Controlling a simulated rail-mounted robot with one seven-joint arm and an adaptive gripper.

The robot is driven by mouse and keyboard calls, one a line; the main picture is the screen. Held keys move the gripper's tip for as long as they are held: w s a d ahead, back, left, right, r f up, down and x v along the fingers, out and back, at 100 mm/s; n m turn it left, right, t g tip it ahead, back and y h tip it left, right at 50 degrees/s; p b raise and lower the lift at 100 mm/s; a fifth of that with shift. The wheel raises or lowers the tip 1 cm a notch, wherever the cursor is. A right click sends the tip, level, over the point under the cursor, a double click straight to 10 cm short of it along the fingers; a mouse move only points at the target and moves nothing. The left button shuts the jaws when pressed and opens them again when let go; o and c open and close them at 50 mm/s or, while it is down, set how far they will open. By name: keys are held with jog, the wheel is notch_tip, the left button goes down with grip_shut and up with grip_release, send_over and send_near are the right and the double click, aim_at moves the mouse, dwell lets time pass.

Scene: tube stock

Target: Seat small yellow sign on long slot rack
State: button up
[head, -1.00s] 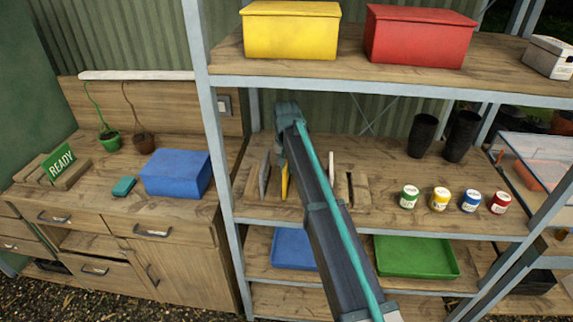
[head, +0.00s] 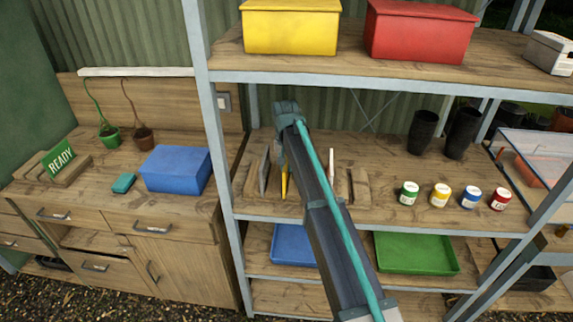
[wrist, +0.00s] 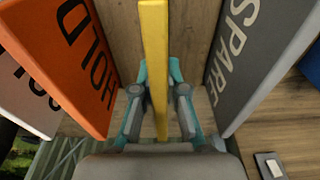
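The small yellow sign (wrist: 155,55) stands edge-on between my fingers in the wrist view. My gripper (wrist: 163,90) appears shut on it, with a finger close on each side. In the head view only a narrow strip of the yellow sign (head: 284,184) shows beside my arm. It is at the wooden slot rack (head: 360,188) on the middle shelf. My arm covers much of the rack and most of my gripper (head: 287,150). The sign's lower end is hidden, so I cannot tell whether it is in a slot.
A grey SPARE sign (wrist: 255,60) and an orange HOLD sign (wrist: 65,60) flank the yellow sign closely. A pale sign (head: 331,166) stands right of my arm. Several paint jars (head: 440,196) stand right of the rack. The upper shelf edge (head: 370,84) is above my arm.

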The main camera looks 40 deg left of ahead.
jog(key=o, duration=0.5)
jog(key=shift+r, duration=0.1)
jog(key=r, duration=0.8)
jog(key=s+r, duration=0.1)
jog(key=r, duration=0.2)
jog(key=shift+s+d+r, duration=0.1)
jog(key=shift+d+r, duration=0.3)
